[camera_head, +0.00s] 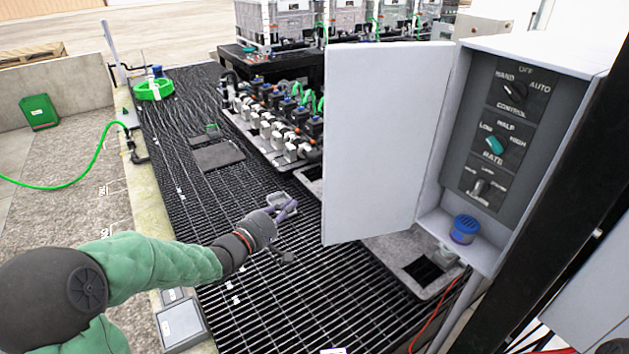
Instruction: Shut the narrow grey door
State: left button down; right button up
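The narrow grey door (382,140) hangs on the left side of a grey control box (540,150). It stands wide open, swung out to the left, so the panel (505,130) inside shows. My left gripper (287,208) is over the dark grating, left of the door's free edge, with a visible gap in the picture. Its purple-grey fingers are small, and I cannot tell whether they are apart. It seems to hold nothing. My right gripper is not in view.
The panel has dark knobs and a teal knob (496,146). A blue-capped item (464,229) sits at the box's lower edge. A valve manifold (275,120) stands behind the door. A black post (580,200) is at right. Open grating (260,310) lies below.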

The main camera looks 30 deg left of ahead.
pick_arm(q)
jog(key=w+d+r+p, duration=0.1)
jog(key=w+d+p, duration=0.1)
jog(key=w+d, duration=0.2)
jog(key=shift+w+d+r, duration=0.15)
jog(key=shift+w+r, duration=0.05)
jog(key=shift+w, duration=1.05)
